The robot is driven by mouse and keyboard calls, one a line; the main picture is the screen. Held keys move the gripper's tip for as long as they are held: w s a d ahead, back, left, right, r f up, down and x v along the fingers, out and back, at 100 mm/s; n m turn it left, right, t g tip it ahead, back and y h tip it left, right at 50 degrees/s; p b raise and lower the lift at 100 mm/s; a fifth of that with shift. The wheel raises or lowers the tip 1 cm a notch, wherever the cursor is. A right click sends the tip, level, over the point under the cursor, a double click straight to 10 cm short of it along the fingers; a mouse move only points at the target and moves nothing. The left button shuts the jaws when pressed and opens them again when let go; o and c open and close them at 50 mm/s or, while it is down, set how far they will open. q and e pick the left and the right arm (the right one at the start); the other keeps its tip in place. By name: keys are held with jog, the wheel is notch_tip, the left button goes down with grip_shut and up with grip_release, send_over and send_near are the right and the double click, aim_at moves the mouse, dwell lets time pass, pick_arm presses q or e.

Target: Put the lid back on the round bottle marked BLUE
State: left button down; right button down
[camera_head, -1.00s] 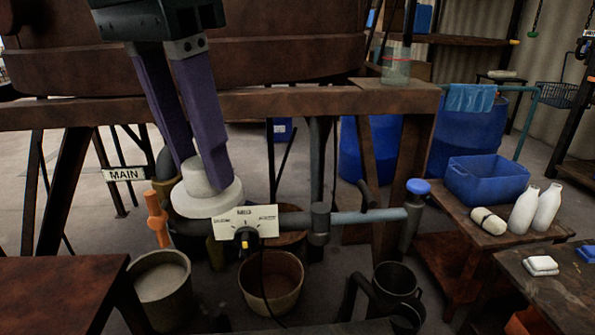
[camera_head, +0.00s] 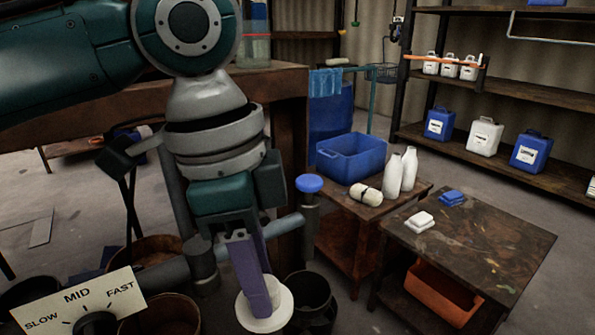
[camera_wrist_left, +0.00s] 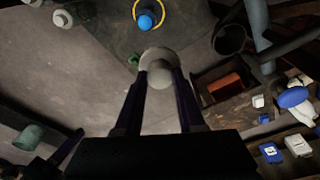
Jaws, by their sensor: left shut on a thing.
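My left gripper (camera_head: 258,292) points down with purple fingers shut on a white round lid (camera_head: 282,312), a disc with a raised knob. It holds the lid above the floor, in front of the pipe with the blue knob. In the left wrist view the lid (camera_wrist_left: 158,54) lies between the fingertips. I can read no BLUE mark on any bottle. Two white bottles (camera_head: 409,168) stand on the low wooden table, and a white banded one (camera_head: 367,195) lies beside them. A clear vessel (camera_head: 255,46) stands on the beam. My right gripper is out of view.
The blue-knobbed pipe (camera_head: 309,184) and dark buckets (camera_head: 309,300) are close to the held lid. A blue crate (camera_head: 351,157) sits on the low table. A dark table (camera_head: 470,245) holds white and blue cloth-like pieces. Shelves with jugs (camera_head: 484,136) stand behind.

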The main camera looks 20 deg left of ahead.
pick_arm(q)
jog(key=s+f+m+b, duration=0.1)
jog(key=f+m+b, duration=0.2)
jog(key=f, duration=0.5)
jog(key=s+d+f+m+b, duration=0.1)
jog(key=s+f+m+b, duration=0.1)
jog(key=f, duration=0.6)
jog(key=s+d+f+m+g+b, duration=0.1)
jog(key=f+m+b, duration=0.2)
jog(key=f+b, duration=0.3)
notch_tip(320, 180, down, 2)
jog(key=shift+s+f+m, duration=0.1)
jog(key=shift+s+m, duration=0.05)
jog(key=shift+m, duration=0.25)
jog(key=shift+f+b, duration=0.95)
jog(key=shift+p, duration=0.5)
jog(key=shift+f, duration=0.15)
jog(key=shift+p, duration=0.3)
